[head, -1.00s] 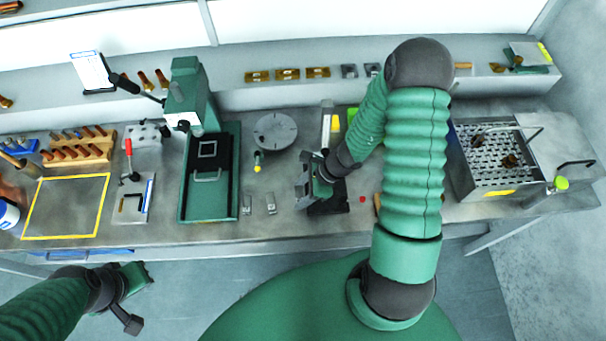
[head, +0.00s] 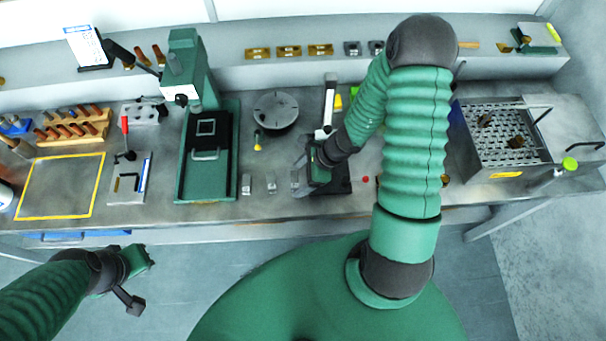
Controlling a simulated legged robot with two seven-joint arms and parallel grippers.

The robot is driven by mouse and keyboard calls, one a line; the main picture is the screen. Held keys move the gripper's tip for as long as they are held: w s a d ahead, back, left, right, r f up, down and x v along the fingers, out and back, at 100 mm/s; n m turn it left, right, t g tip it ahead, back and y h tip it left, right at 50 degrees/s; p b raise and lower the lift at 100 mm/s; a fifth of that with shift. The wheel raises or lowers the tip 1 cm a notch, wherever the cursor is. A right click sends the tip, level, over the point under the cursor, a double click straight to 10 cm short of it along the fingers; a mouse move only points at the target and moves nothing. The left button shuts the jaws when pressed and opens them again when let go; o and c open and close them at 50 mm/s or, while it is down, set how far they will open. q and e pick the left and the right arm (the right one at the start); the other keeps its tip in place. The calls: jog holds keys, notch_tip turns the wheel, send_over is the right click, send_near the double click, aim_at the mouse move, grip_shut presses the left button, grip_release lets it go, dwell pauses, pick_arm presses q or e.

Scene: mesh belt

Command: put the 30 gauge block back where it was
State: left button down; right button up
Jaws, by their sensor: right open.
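Three small silver blocks stand in a row near the bench's front: a left one (head: 246,184), a middle one (head: 271,183) and a right one (head: 295,179). They look like gauge blocks, but any markings are too small to read, so I cannot tell which is the 30. My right gripper (head: 308,166) is open, just right of the right block; whether it touches the block is unclear. A black base (head: 338,184) lies beside and partly behind this gripper. My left gripper (head: 142,279) is low at the left, off the bench, its jaw state unclear.
A green press (head: 207,181) stands left of the blocks. A round grey plate (head: 276,111) and an upright gauge (head: 328,108) are behind them. Brass blocks (head: 288,52) and grey blocks (head: 352,48) line the back shelf. A perforated metal tray (head: 505,140) is at the right.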

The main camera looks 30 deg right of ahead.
jog(key=shift+w+a+r, duration=0.1)
jog(key=shift+a+r, duration=0.3)
jog(key=shift+a, duration=0.3)
jog(key=p+v, duration=0.1)
jog(key=v, duration=0.2)
jog(key=shift+a+r, duration=0.1)
jog(key=shift+r, duration=0.15)
jog(key=d+f+v, duration=0.1)
jog(key=d+v, duration=0.1)
jog(key=v, duration=0.6)
jog(key=s+a+r+n+h, duration=0.1)
jog(key=a+r+n+h, duration=0.4)
jog(key=n, duration=0.8)
jog(key=a+r+n, duration=0.4)
jog(key=a+n, duration=0.3)
jog(key=n, duration=0.5)
jog(key=b, duration=0.6)
send_near(292, 181)
notch_tip(292, 181, up, 3)
jog(key=s+a, duration=0.2)
jog(key=a, duration=0.1)
pick_arm(q)
jog(key=shift+a+f, duration=0.25)
jog(key=shift+f, duration=0.9)
jog(key=shift+a+f, duration=0.25)
jog(key=shift+f, duration=0.9)
pick_arm(e)
jog(key=shift+w+a+f+g, duration=0.1)
jog(key=shift+g, duration=0.2)
